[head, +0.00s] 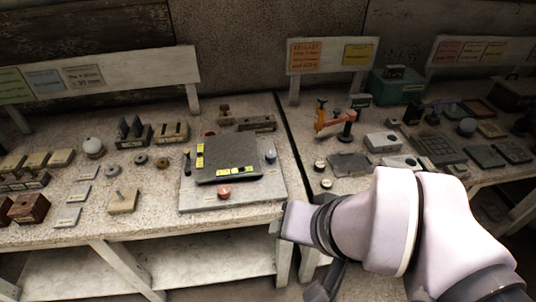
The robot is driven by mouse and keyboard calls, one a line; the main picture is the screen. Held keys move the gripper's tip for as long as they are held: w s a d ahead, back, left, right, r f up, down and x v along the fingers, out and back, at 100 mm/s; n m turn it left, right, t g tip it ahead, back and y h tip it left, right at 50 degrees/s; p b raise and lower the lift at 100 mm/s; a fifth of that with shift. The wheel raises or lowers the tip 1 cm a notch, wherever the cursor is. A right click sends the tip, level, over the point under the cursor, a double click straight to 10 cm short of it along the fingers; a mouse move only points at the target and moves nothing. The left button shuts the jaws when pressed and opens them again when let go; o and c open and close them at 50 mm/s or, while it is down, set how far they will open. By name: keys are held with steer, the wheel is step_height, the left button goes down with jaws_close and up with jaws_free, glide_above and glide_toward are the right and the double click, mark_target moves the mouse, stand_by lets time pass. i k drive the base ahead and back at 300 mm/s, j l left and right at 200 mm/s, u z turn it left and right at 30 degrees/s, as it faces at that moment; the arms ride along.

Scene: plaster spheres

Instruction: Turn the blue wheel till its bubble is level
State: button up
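The blue wheel (270,157) is small and stands at the right side of a dark levelling plate (215,150). The plate lies on a pale slab on the bench. Two yellow bubble vials sit on the plate: one along its left side (199,156) and one along its front edge (237,170). Dark marks show in them, but the bubbles are too small to read. A red wheel (224,192) stands at the front and a dark one (187,162) at the left. My arm fills the lower right, apart from the wheels.
Small blocks, discs and a white sphere (93,147) crowd the bench left of the slab. A dark gap divides this bench from the right one, which holds an orange jointed device (335,120), boxes and trays. Signboards stand behind.

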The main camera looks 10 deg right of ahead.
mark_target(270, 156)
steer(key=i+l, duration=0.7)
steer(key=l, duration=0.1)
